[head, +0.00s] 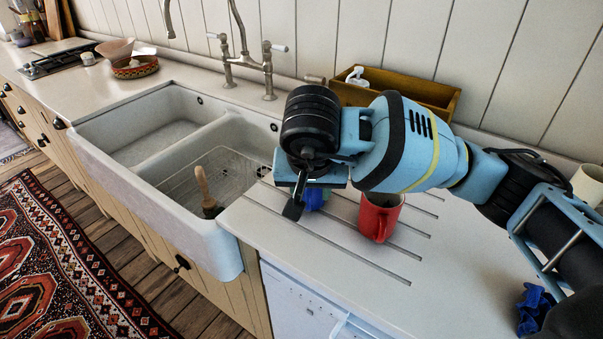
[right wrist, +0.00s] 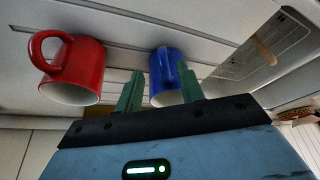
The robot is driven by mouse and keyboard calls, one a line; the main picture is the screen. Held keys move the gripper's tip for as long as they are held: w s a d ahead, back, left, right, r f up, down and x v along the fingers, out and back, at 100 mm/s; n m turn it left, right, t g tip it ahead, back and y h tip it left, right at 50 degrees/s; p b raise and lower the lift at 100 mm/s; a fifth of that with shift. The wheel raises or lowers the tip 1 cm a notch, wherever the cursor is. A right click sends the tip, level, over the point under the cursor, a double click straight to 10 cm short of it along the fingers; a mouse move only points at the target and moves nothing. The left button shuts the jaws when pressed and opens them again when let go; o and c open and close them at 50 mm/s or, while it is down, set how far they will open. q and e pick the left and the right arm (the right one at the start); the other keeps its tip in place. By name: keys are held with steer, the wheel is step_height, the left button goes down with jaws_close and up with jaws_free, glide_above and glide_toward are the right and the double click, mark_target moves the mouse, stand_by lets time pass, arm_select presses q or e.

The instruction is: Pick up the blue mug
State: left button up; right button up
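The blue mug (right wrist: 160,92) stands on the grooved drainboard just right of the sink. In the head view it is mostly hidden behind my right gripper (head: 297,197), with only a small blue patch showing. In the right wrist view the two green fingers of my right gripper (right wrist: 160,70) are apart. One finger overlaps the right side of the mug; the other is left of it. I cannot tell whether they touch it. My left gripper is not in view.
A red mug (head: 379,217) stands close to the right of the blue mug. The sink (head: 158,143), holding a wooden-handled brush (head: 203,185), is on the left. A wooden box (head: 420,88) is behind by the wall. A dark blue cloth (head: 535,305) lies at the right.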

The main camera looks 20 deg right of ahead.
mark_target(308, 208)
step_height(308, 208, down, 2)
steer(key=shift+w+d+f, duration=0.1)
steer(key=shift+w+f, duration=0.2)
steer(key=shift+f, duration=0.25)
steer(key=x, duration=0.3)
steer(key=shift+a+f, duration=0.2)
steer(key=shift+f, duration=0.05)
steer(key=shift+w+f, duration=0.25)
steer(key=shift+f, duration=0.25)
steer(key=c, duration=0.8)
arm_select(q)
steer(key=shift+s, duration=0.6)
arm_select(e)
jaws_close()
